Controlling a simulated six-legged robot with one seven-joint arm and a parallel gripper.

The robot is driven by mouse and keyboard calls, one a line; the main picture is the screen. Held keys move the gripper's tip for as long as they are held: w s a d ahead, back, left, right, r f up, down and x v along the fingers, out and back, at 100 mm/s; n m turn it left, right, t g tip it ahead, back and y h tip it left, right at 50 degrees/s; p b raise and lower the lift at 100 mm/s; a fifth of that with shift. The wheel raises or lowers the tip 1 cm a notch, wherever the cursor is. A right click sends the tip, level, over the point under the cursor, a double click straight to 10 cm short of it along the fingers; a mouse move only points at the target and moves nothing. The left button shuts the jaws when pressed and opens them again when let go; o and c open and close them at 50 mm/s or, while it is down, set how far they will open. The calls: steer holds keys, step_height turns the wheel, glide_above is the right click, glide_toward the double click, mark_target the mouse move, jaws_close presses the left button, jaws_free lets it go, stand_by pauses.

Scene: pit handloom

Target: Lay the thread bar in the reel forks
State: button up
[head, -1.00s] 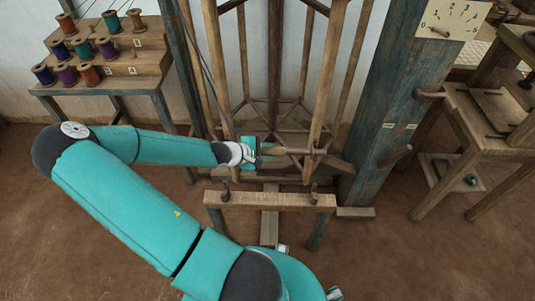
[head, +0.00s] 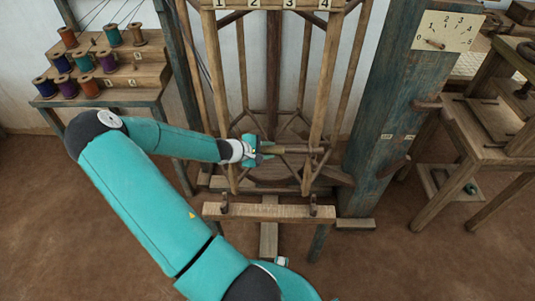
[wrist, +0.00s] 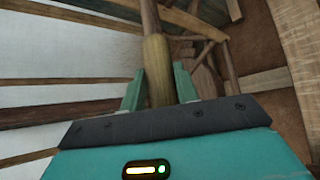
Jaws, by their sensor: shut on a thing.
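My gripper (head: 264,149) is shut on the pale wooden thread bar (head: 290,150), which points right across the tall reel frame (head: 318,110). In the wrist view the bar's thick rounded end (wrist: 157,70) sits between the two green fingers. The bar's far end is near the reel's right front post; I cannot tell whether it touches it. Two small dark upright holders that look like forks, left (head: 224,203) and right (head: 313,205), stand on a low wooden stand in front of the reel. The bar is above and beyond them in the picture, apart from both.
A stepped rack (head: 105,80) with several thread spools stands at the left. A thick blue-green post (head: 385,130) with a numbered dial (head: 450,30) stands right of the reel. A wooden bench (head: 480,150) is at the far right. The brown floor in front is clear.

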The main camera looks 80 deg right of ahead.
steer(key=shift+f, duration=2.5)
steer(key=o, duration=1.2)
steer(key=v, duration=1.3)
steer(key=shift+w+a+r, duration=0.2)
steer(key=shift+w+a, duration=0.05)
steer(key=shift+w, duration=0.1)
